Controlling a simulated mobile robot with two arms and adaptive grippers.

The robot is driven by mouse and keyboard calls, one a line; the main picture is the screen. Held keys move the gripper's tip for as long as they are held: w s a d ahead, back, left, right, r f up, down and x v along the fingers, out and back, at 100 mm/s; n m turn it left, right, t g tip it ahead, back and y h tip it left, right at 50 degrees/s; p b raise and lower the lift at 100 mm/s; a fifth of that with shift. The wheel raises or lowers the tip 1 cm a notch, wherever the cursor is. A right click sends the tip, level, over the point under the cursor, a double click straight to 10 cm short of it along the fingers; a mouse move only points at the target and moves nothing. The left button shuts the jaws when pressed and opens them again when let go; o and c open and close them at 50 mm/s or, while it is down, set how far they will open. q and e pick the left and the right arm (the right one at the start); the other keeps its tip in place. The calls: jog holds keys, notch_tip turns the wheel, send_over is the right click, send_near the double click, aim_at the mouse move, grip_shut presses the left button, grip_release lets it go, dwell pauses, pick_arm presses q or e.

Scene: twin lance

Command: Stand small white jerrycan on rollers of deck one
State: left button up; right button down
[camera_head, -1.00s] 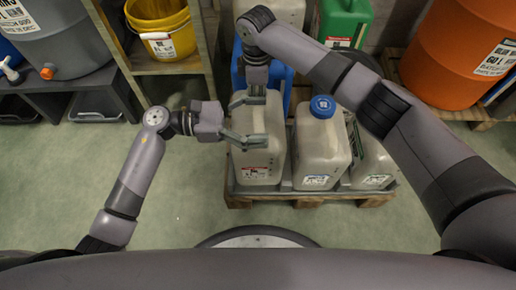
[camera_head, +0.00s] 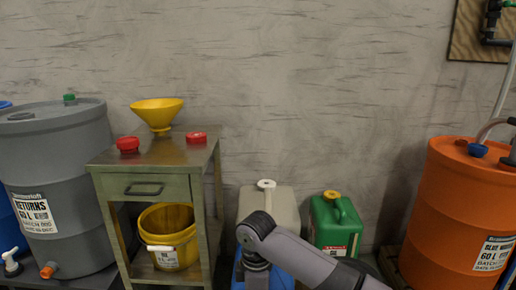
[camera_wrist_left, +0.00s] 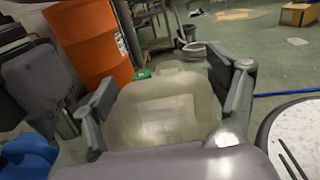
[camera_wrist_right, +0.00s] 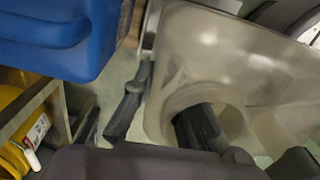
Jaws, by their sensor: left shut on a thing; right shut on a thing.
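A whitish, translucent jerrycan (camera_wrist_left: 165,110) fills the middle of the left wrist view. My left gripper (camera_wrist_left: 165,95) has one finger on each side of its body and is shut on it. In the right wrist view, the jerrycan (camera_wrist_right: 235,55) shows close up. My right gripper (camera_wrist_right: 165,115) is shut on its handle, with one finger through the handle opening and the other outside. In the head view, neither gripper's fingers nor this jerrycan show; only part of my right arm does. No rollers or deck can be made out.
In the head view, a pale jerrycan with a white cap (camera_head: 270,205) and a green jerrycan (camera_head: 335,222) stand by the wall. A metal stand (camera_head: 165,152) holds a yellow funnel and bucket. An orange drum (camera_head: 455,215) is right. A blue container (camera_wrist_right: 60,35) is near my right gripper.

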pick_arm(q)
jog(key=s+r, duration=0.1)
jog(key=r, duration=0.1)
jog(key=s+r, duration=0.1)
jog(key=r, duration=0.1)
jog(key=s+r, duration=0.1)
jog(key=r, duration=0.1)
jog(key=shift+s+r, duration=0.15)
jog(key=shift+r, duration=0.15)
jog(key=w+r, duration=0.5)
jog(key=w, duration=0.2)
notch_tip(320, 180, up, 23)
jog(key=s, duration=0.3)
pick_arm(e)
notch_tip(320, 180, up, 35)
jog(key=shift+w, duration=0.45)
pick_arm(q)
jog(key=shift+f, duration=0.1)
